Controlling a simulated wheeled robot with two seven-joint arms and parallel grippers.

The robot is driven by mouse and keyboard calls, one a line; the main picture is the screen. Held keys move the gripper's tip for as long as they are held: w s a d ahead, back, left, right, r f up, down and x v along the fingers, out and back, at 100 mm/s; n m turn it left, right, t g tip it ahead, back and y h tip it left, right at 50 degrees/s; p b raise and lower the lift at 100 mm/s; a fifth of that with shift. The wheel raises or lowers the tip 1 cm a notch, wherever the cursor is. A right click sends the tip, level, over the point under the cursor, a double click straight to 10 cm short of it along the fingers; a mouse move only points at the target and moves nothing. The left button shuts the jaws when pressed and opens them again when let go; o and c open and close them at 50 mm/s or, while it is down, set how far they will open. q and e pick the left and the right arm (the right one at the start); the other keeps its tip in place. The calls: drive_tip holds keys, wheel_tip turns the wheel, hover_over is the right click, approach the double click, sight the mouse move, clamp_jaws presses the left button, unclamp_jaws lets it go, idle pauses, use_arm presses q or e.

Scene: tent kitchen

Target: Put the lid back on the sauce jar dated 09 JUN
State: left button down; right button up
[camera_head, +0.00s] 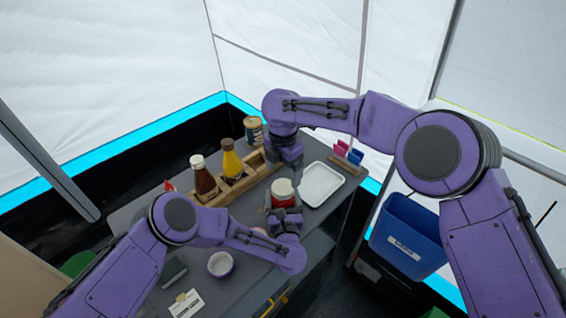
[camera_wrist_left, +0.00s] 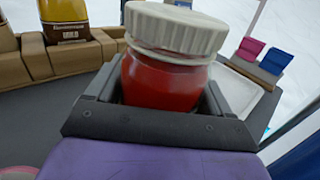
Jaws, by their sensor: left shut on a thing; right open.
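A jar of red sauce (camera_head: 283,200) with a ribbed white lid (camera_head: 282,187) stands near the middle of the counter. My left gripper (camera_head: 284,213) is shut on its body. In the left wrist view the red jar (camera_wrist_left: 160,83) sits between the fingers, with the white lid (camera_wrist_left: 175,30) on its top, looking slightly tilted; I cannot tell if it is seated fully. No date can be read. My right gripper (camera_head: 291,163) is open, above and behind the jar, apart from it.
A white tray (camera_head: 322,184) lies right of the jar. A wooden rack (camera_head: 240,184) with brown (camera_head: 203,177) and yellow (camera_head: 231,160) bottles stands behind left.

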sight(283, 186)
use_arm(q)
drive_tip(key=shift+r, duration=0.1)
use_arm(e)
wheel_tip(283, 186, down, 6)
drive_tip(key=shift+r, duration=0.25)
drive_tip(key=c, duration=1.1)
drive_tip(key=m, duration=0.4)
drive_tip(key=shift+m, duration=0.4)
drive_tip(key=m, duration=0.6)
drive_tip(key=shift+m, duration=0.4)
drive_tip(key=m, duration=0.6)
drive_tip(key=shift+a+m, duration=0.1)
drive_tip(key=shift+m, duration=0.2)
use_arm(q)
drive_tip(key=shift+d, duration=0.1)
use_arm(e)
drive_tip(key=m, duration=0.4)
drive_tip(key=shift+w+m, duration=0.1)
drive_tip(key=shift+m, duration=0.2)
